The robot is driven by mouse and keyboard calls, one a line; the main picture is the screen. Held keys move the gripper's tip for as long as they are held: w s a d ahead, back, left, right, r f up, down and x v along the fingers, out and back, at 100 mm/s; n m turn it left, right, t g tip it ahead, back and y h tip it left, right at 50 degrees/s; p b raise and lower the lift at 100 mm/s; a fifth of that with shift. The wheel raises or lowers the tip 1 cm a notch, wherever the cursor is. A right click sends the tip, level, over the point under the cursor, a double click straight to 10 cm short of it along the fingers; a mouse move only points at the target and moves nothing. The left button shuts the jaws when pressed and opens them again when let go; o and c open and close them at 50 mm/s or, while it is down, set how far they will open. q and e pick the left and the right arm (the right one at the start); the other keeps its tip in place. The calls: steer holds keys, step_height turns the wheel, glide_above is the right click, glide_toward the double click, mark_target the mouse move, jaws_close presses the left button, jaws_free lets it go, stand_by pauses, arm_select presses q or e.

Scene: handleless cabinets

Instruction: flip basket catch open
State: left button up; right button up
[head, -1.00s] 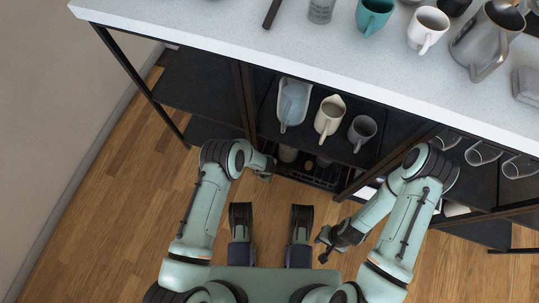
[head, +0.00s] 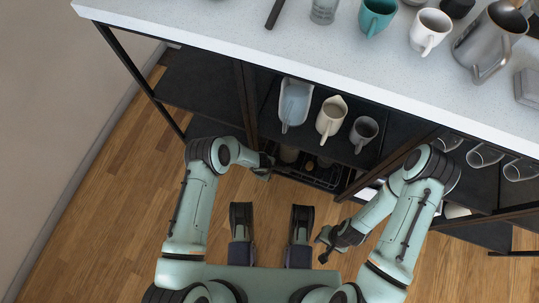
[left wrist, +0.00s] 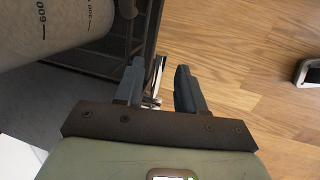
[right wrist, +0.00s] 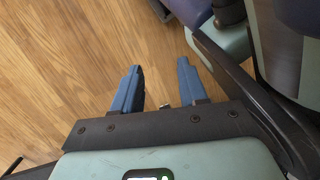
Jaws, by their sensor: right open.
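The basket (head: 318,177) is a dark wire crate low in the cabinet, with several items in it. In the head view the left hand (head: 266,166) is at the basket's left front. My right gripper (right wrist: 158,66) is open and empty over the floor, away from the basket.
The shelf above the basket holds a pale blue scoop-like vessel (head: 294,102), a cream jug (head: 331,116) and a grey mug (head: 363,131). The worktop (head: 210,32) overhangs them. A graduated vessel (left wrist: 50,25) looms close in the left wrist view. The wooden floor (head: 110,220) is clear at left.

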arm_select(q)
steer(key=p+v, duration=0.5)
steer(key=v, duration=0.8)
arm_select(e)
steer(key=w+a+r+t, duration=0.1)
steer(key=w+r+t, duration=0.2)
steer(key=w+r, duration=0.4)
steer(key=w, duration=0.3)
steer(key=shift+w+a+n+t, duration=0.15)
steer(key=shift+a+n+t, duration=0.05)
steer(key=shift+n+t, duration=0.2)
arm_select(q)
steer(key=shift+s, duration=0.1)
